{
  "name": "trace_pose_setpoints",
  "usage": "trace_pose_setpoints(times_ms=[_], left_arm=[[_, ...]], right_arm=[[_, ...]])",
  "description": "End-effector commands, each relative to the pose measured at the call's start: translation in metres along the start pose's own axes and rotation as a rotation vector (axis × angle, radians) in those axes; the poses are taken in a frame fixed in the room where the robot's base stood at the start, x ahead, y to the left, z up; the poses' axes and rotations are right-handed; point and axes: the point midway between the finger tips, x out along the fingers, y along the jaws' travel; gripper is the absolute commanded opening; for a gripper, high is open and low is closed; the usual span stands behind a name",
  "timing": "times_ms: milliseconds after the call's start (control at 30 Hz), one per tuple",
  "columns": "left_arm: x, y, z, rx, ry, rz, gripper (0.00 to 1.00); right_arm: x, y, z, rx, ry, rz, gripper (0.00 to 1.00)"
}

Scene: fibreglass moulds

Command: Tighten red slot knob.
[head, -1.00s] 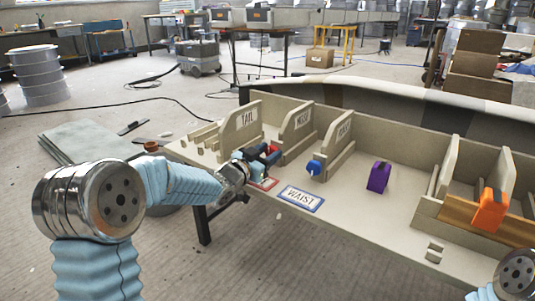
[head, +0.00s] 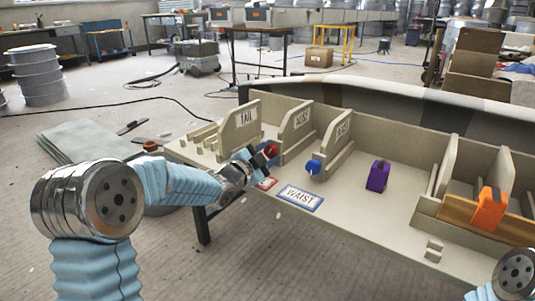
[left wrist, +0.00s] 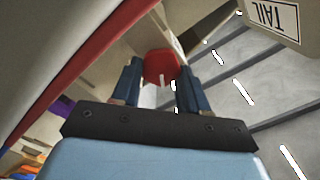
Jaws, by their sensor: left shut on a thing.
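The red knob (head: 271,151) sits at the slot beside the divider panel in the head view. My left gripper (head: 263,156) reaches it from the front left and is shut on it. In the left wrist view the red knob (left wrist: 162,67) lies between the two blue fingers of the left gripper (left wrist: 160,78). A pale mark shows on the knob's face. The fingers partly hide the knob in the head view. My right gripper is out of view.
A blue knob (head: 313,167) sits at the slot to the right. A purple block (head: 378,176) and an orange block (head: 490,208) are further right. Upright panels, one labelled TAIL (head: 240,127), stand behind. The WAIST card (head: 300,197) lies on the bench front, where there is free room.

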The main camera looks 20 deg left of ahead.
Motion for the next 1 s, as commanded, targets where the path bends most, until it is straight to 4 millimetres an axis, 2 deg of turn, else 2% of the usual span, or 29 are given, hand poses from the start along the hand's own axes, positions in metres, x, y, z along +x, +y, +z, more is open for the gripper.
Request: trace_pose_setpoints(times_ms=[600, 1000], left_arm=[[-0.0003, 0.0050, 0.0018, 0.556, -0.001, 0.004, 0.13], [-0.0003, 0.0065, 0.0026, 0.760, 0.000, 0.005, 0.13]], right_arm=[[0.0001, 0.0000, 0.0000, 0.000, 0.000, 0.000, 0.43], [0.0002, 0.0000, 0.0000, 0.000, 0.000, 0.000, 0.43]])
